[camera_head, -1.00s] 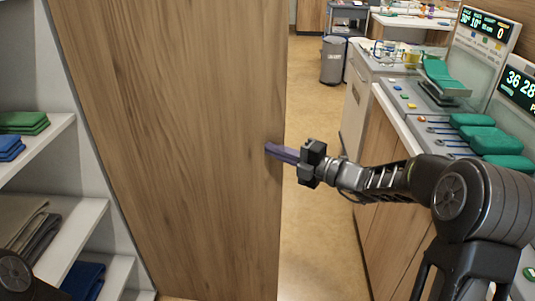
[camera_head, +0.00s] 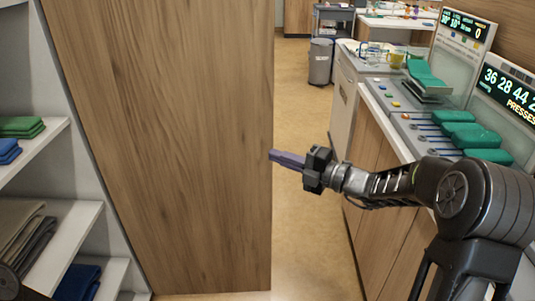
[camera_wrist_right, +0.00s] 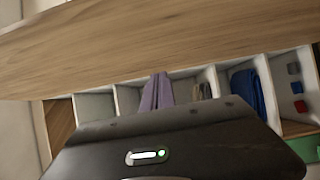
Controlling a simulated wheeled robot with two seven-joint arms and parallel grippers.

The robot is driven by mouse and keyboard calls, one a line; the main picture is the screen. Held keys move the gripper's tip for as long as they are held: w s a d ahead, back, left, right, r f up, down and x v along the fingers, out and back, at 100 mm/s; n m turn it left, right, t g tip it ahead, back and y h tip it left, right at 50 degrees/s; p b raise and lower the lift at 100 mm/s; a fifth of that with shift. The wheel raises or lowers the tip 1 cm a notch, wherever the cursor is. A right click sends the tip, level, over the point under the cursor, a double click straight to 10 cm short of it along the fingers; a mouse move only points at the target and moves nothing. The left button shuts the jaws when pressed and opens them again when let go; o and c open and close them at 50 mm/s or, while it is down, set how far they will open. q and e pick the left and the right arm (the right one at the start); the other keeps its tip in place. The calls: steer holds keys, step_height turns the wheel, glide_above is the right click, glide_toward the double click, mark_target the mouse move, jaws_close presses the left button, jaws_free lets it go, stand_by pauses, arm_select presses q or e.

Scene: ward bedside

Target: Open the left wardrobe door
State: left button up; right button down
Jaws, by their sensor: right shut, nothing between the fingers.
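The wardrobe door (camera_head: 165,140) is a tall wood-grain panel standing swung open, with the open shelves to its left. In the right wrist view the door (camera_wrist_right: 150,45) crosses the upper part as a broad wooden band. My right gripper (camera_head: 272,155) has purple fingers, shut and empty, pointing left with their tips at the door's free right edge. I cannot tell whether they touch it. In the right wrist view the fingers (camera_wrist_right: 158,92) show between the door and my dark wrist housing. No handle is visible on this door face. My left gripper is out of view.
White shelves (camera_head: 75,213) hold folded green, blue and grey cloths. A counter (camera_head: 385,97) with green pads and lit display panels runs along the right, close to my right arm. A grey bin (camera_head: 320,62) stands farther back. Floor (camera_head: 302,235) is clear between door and counter.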

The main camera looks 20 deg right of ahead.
steer(key=s+d, duration=0.3)
steer(key=d, duration=0.2)
steer(key=shift+d+f, duration=0.25)
steer(key=shift+d, duration=0.15)
